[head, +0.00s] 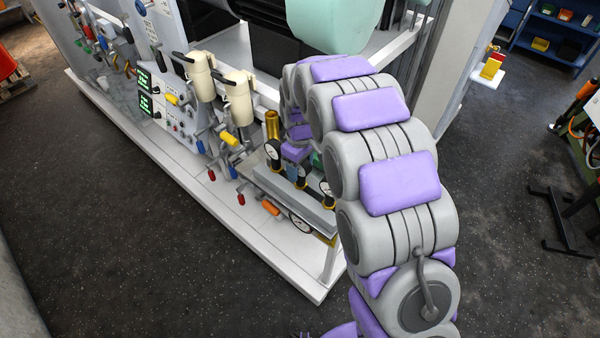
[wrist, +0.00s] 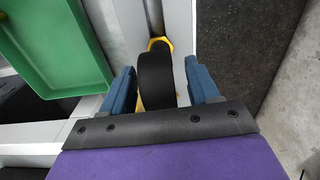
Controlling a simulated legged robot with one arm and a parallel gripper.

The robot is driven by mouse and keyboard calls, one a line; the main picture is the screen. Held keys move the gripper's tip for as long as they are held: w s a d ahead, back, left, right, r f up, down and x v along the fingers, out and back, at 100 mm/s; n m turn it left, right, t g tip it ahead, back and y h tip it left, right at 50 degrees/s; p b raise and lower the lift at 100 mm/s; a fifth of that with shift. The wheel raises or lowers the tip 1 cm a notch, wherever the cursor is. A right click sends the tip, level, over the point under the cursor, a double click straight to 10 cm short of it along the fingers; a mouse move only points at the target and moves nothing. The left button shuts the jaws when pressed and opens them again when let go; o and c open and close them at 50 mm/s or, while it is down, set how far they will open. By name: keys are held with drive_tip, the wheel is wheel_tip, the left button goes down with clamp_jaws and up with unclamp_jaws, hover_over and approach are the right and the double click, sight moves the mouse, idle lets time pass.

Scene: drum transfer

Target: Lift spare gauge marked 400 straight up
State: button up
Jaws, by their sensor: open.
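In the wrist view a black round gauge (wrist: 155,82), seen edge-on, stands with its yellow hex fitting (wrist: 160,43) on a pale ledge. My gripper (wrist: 160,78) is open, with one blue finger on each side of this gauge. A narrow gap shows on the right; contact on the left is hard to tell. In the head view several black gauges with white dials, such as the left one (head: 271,153) and the right one (head: 327,189), stand on a grey shelf (head: 275,187). My arm partly covers this area. I cannot read the marking 400 on any dial.
A green bin (wrist: 62,45) lies left of my gripper in the wrist view. A brass cylinder (head: 272,124) stands behind the gauges in the head view. Levers and cream-coloured filter housings (head: 237,96) are to the left. Dark floor (head: 120,235) is clear in front.

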drive_tip(key=shift+c, duration=0.3)
clamp_jaws()
drive_tip(key=shift+r, duration=0.2)
wheel_tip(320, 180, up, 4)
drive_tip(key=shift+f+p, duration=0.25)
drive_tip(key=shift+p, duration=0.4)
drive_tip(key=s+d+r+p, duration=0.1)
drive_tip(key=s+d, duration=0.1)
drive_tip(key=s, duration=0.5)
drive_tip(key=s+d+r+p, duration=0.1)
drive_tip(key=s+d+p, duration=0.1)
drive_tip(key=s, duration=0.6)
drive_tip(key=shift+d, duration=0.5)
